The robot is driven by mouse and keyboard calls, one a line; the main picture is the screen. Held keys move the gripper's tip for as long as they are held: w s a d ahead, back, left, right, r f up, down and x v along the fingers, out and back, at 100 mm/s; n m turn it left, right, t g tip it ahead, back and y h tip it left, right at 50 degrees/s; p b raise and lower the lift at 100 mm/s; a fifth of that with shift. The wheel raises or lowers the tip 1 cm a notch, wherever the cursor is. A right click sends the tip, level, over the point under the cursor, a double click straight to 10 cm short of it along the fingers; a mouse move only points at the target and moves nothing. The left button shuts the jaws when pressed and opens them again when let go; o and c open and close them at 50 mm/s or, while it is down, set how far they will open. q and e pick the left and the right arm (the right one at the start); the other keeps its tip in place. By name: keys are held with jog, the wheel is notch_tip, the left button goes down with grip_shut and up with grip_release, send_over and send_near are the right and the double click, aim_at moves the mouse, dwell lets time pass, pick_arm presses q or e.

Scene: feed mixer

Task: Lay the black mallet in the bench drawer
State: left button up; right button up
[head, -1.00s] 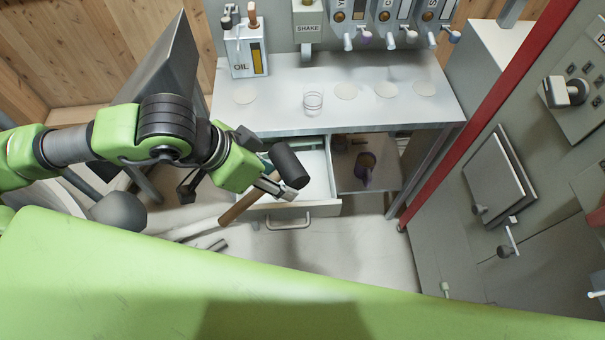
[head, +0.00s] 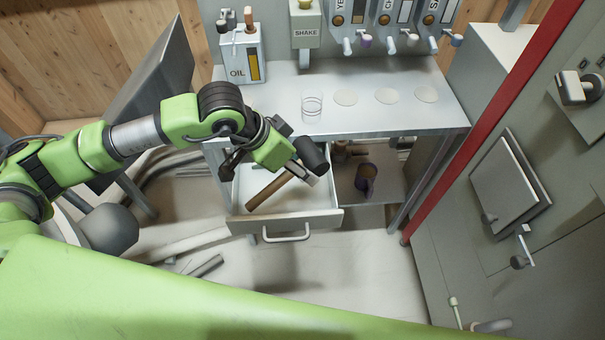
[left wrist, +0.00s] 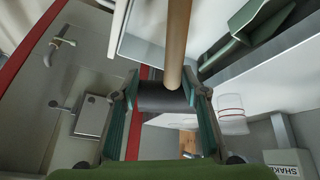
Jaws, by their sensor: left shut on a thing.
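The black mallet has a dark cylindrical head (head: 312,153) and a wooden handle (head: 270,191). My left gripper (head: 308,174) is shut on the mallet by its head. In the left wrist view the black head (left wrist: 163,97) sits between the fingers of the gripper (left wrist: 163,112), with the handle (left wrist: 178,40) pointing away. The bench drawer (head: 290,226) is pulled open under the bench top. The mallet is over the drawer opening, its handle slanting toward the drawer's front left; I cannot tell how high above the floor of the drawer. My right gripper is not in view.
The bench top (head: 430,118) carries a clear cup (head: 312,107), pale discs and an oil can (head: 241,62). A dark mug (head: 366,178) stands on the shelf right of the drawer. A red post (head: 480,130) and grey cabinet stand at right.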

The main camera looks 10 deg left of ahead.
pick_arm(q)
jog(key=shift+w+d+f, duration=0.15)
jog(key=shift+w+f, duration=0.15)
jog(key=shift+w, duration=0.05)
jog(key=f, duration=0.3)
jog(key=shift+w+f, duration=0.3)
jog(key=shift+f, duration=0.05)
jog(key=shift+f+b, duration=0.2)
jog(key=shift+b, duration=0.3)
jog(key=o, duration=1.2)
jog(key=shift+s, duration=0.1)
